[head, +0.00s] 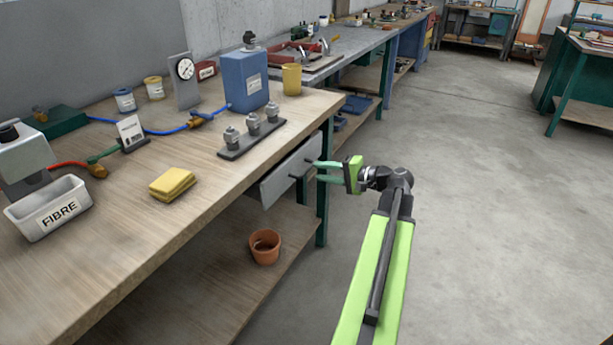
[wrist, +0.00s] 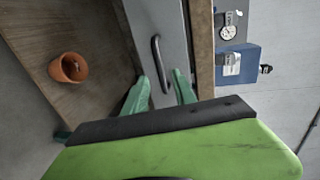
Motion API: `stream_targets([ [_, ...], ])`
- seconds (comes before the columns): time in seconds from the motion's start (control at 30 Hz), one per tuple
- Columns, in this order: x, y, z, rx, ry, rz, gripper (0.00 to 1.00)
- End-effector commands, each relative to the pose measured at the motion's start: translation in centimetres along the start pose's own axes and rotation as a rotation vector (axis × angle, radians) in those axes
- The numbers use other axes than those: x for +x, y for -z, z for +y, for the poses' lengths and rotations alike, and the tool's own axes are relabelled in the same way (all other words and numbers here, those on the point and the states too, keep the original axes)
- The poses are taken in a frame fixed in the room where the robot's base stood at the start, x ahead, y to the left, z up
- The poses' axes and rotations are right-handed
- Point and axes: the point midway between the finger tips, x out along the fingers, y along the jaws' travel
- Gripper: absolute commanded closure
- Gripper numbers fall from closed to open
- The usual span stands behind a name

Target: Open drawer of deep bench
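The deep bench (head: 215,205) has a wooden top and a grey drawer front (head: 285,178) under its edge. The drawer looks shut, its front close under the bench top. The drawer front also shows in the wrist view (wrist: 178,35), with a dark bar handle (wrist: 160,62) on it. My gripper (head: 318,171) is at the drawer front, its green fingers pointing at the handle. In the wrist view my gripper (wrist: 161,76) is open, with the near end of the handle between its fingertips. Contact with the handle cannot be told.
A terracotta pot (head: 265,247) stands on the lower shelf below the drawer. A bench leg (head: 322,190) is close by my gripper. The bench top carries a yellow cup (head: 291,80), a blue box (head: 243,82) and a yellow cloth (head: 172,183). The concrete floor (head: 480,220) to the right is clear.

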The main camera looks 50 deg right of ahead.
Motion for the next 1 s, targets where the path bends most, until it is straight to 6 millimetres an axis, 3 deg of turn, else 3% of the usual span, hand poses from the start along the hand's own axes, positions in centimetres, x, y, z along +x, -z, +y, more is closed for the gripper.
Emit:
stream_targets([
  [0.1,2.7,0.0,0.2,0.000,0.000,-0.002,0.68],
  [0.23,4.6,0.1,0.1,0.000,0.000,-0.001,0.68],
  [0.63,5.5,0.1,0.0,0.000,0.000,0.002,0.68],
  [0.87,5.5,0.1,0.0,0.001,0.000,0.002,0.98],
  [1.0,5.4,0.1,0.1,0.000,-0.001,0.002,1.00],
])
